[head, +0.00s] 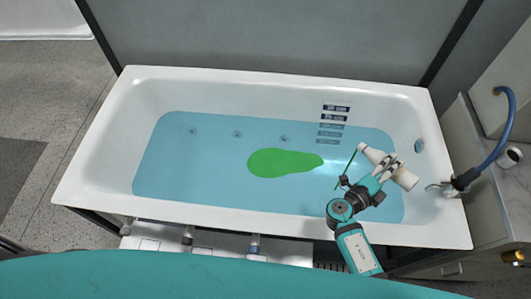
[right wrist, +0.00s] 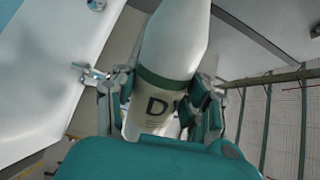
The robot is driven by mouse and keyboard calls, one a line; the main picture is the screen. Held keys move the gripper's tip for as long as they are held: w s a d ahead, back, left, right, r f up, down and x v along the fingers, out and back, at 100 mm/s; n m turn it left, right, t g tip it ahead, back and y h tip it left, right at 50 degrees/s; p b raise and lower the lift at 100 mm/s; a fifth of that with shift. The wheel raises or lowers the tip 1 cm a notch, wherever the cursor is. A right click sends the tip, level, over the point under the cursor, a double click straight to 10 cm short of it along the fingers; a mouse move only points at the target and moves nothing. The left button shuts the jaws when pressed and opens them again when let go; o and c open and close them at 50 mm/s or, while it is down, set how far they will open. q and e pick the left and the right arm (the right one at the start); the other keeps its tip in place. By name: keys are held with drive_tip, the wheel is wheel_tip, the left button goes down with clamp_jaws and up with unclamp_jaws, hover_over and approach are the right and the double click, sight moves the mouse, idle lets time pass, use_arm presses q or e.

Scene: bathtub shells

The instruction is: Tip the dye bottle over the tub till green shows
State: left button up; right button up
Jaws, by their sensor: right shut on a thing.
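The tub (head: 110,135) is white and holds blue water (head: 190,170). A green patch (head: 280,162) lies on the water near the middle. The white dye bottle (head: 404,179) is tilted over the tub's right part, its narrow end up and to the left. A thin green line (head: 348,165) runs down from near that end. My right gripper (head: 384,166) is shut around the bottle's middle. In the right wrist view the bottle (right wrist: 175,45) shows a green band and the letters "DY", partly covered by the fingers. My left gripper is out of view.
A tap (head: 440,188) with a blue hose (head: 508,125) stands by the tub's right end. Level marks (head: 333,122) are on the far inner wall. A grey wall backs the tub. A cabinet (head: 500,185) stands at the right.

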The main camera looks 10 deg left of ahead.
wheel_tip(320, 180, up, 5)
drive_tip(key=p, duration=0.5)
drive_tip(key=shift+r, duration=0.15)
drive_tip(key=shift+r+p, duration=0.5)
drive_tip(key=shift+r, duration=0.6)
drive_tip(key=m, duration=0.2)
drive_tip(key=r+m, duration=0.1)
drive_tip(key=m, duration=0.2)
drive_tip(key=shift+b, duration=0.35)
drive_tip(key=m, duration=0.1)
drive_tip(key=r+m, duration=0.1)
drive_tip(key=m, duration=0.1)
